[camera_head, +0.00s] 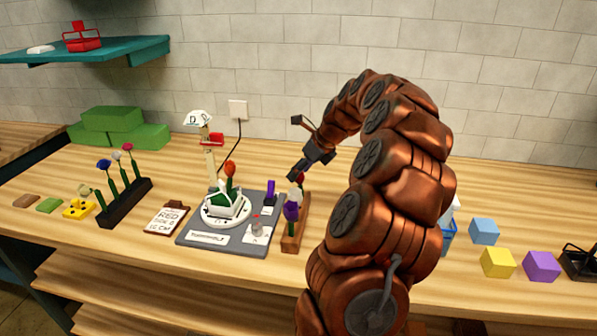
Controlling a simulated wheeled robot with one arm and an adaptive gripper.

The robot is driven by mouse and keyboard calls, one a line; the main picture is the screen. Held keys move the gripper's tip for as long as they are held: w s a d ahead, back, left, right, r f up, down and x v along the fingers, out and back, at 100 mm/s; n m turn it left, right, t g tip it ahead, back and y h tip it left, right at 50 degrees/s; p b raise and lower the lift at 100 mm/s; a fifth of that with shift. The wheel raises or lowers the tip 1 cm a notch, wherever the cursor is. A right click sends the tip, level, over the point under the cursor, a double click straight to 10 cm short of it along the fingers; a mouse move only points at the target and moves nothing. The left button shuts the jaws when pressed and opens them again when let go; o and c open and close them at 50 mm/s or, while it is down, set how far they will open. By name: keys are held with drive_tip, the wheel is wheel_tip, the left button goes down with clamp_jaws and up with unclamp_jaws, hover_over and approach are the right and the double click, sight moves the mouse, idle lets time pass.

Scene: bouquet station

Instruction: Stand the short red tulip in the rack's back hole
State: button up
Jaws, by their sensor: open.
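The small brown wooden rack (296,238) stands at the right edge of the grey station board and holds purple-headed flowers (291,210). A small red flower head (300,178) shows at the rack's back end, just below my gripper; its stem is mostly hidden, so I cannot tell how it is seated. Another red-orange tulip (230,171) stands upright in the white basket-like holder on the round dial. My gripper (295,148) is open, its two dark fingers spread to the left above the rack's back end, with nothing visible between them.
A black rack (125,206) with several flowers stands at left. The grey board (190,238) carries the white dial and a purple block (270,190). A clipboard card (167,219) lies beside it. Blue, yellow and purple cubes (541,266) sit at right. My arm hides part of the table.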

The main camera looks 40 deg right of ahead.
drive_tip(key=shift+p+v, duration=1)
drive_tip(key=shift+v, duration=1.6)
drive_tip(key=o, duration=0.6)
drive_tip(key=shift+c, duration=0.2)
